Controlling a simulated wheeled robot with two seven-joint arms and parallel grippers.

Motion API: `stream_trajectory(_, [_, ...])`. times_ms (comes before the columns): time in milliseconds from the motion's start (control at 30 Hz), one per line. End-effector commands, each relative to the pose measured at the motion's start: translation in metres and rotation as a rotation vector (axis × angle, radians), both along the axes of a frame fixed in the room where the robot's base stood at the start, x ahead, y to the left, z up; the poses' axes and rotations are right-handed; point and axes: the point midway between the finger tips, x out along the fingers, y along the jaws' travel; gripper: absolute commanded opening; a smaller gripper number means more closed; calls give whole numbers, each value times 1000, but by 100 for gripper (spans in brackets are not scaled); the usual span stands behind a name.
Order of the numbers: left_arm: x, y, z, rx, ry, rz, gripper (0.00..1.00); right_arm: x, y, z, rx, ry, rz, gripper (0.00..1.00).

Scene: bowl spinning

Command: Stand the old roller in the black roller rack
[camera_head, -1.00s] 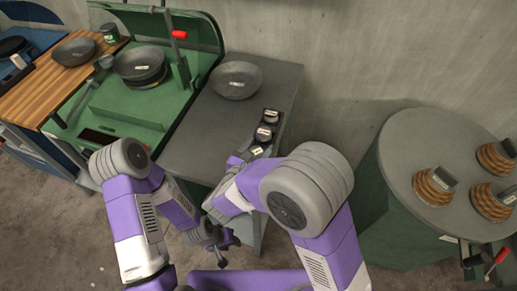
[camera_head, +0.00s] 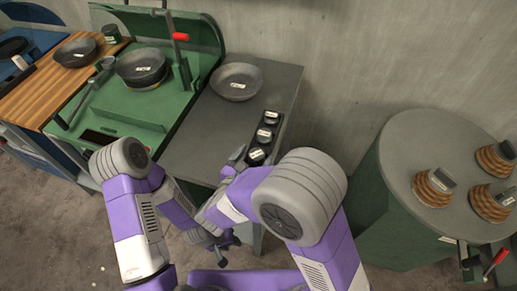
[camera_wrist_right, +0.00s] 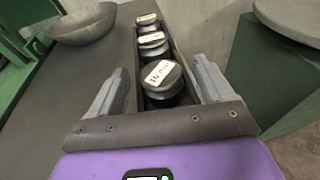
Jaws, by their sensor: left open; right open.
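The black roller rack (camera_head: 279,127) stands on the grey table near its right edge and holds three dark, labelled rollers in a row: a far one (camera_head: 271,117), a middle one (camera_head: 264,134) and a near one (camera_head: 256,155). Which is the old roller I cannot tell. In the right wrist view the near roller (camera_wrist_right: 164,82) stands upright in the rack's near end. My right gripper (camera_wrist_right: 160,62) is open, its fingers on either side of that roller with gaps showing. My left gripper (camera_head: 222,256) is low in front of the table, open and empty.
A grey bowl (camera_head: 236,82) sits behind the rack. The green spinning machine (camera_head: 115,105) with another bowl (camera_head: 141,66) stands left. A round-topped green stand (camera_head: 408,155) at right carries several wooden-ringed pieces (camera_head: 433,186). The table's middle is clear.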

Motion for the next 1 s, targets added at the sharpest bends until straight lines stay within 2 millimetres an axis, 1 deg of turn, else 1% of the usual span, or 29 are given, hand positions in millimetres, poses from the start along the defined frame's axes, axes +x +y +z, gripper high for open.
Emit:
stream_trajectory(33, [0, 0, 6, 0, 0, 0, 43, -11, 7, 5, -1, 0, 5, 80])
stream_trajectory(200, [0, 0, 14, 0, 0, 0, 43, -44, 22, 12, -2, -1, 4, 80])
stream_trajectory(300, [0, 0, 17, 0, 0, 0, 43, -59, 29, 15, -4, -2, 3, 80])
stream_trajectory(400, [0, 0, 19, 0, 0, 0, 43, -69, 34, 17, -2, -2, 1, 80])
stream_trajectory(600, [0, 0, 21, 0, 0, 0, 43, -77, 37, 18, -1, -3, -1, 80])
stream_trajectory(1000, [0, 0, 20, 0, 0, 0, 43, -77, 37, 18, -1, -2, -2, 80])
